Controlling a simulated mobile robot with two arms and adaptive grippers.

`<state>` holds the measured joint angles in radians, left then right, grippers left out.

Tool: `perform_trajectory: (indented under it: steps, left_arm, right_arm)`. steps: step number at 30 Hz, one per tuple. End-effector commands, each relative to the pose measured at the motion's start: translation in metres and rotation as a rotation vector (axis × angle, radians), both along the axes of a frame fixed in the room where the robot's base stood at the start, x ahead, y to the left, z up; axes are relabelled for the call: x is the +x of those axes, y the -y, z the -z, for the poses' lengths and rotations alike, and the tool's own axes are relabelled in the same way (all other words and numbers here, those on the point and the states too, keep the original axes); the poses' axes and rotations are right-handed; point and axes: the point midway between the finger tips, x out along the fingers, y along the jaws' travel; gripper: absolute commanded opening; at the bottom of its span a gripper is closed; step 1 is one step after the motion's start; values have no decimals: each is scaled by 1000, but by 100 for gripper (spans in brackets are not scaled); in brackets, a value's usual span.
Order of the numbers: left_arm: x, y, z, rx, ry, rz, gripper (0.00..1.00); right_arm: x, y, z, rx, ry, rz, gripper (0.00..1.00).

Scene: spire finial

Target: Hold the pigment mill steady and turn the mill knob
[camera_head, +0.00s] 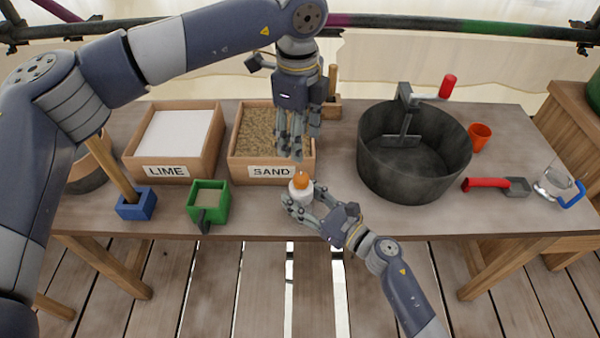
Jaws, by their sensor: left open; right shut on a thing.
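The pigment mill (301,191) is a small white body standing near the table's front edge, below the sand box. Its orange mill knob (300,179) is on top. My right gripper (298,200) is shut on the mill's white body from the front right, and its fingers hide part of it. My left gripper (291,152) is open and points down, above and slightly left of the knob, in front of the sand box. It appears apart from the knob, though the exact height gap is hard to tell.
A lime box (175,178) and a sand box (240,175) stand behind. A green box (207,203) and a blue-headed tool (136,205) are left. A large grey tub (375,175), orange cup (480,137), red-handled scoop (487,184) and glass jug (555,180) are right.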

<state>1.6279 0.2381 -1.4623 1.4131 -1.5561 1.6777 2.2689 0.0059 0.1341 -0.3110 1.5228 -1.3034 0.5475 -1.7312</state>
Motion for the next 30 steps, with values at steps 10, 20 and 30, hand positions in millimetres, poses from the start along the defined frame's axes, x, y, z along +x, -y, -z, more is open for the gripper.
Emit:
perform_trajectory:
  steps: [10, 20, 30]
  left_arm:
    - [0, 0, 27, -1, -4, -69, 50]
    - [2, 1, 92, -2, -2, -67, 50]
    - [4, 1, 120, -1, 1, -66, 50]
  right_arm:
    - [0, 0, 1, -1, -1, 0, 19]
    - [0, 0, 1, -1, -1, 0, 19]
    - [0, 0, 1, -1, -1, 0, 19]
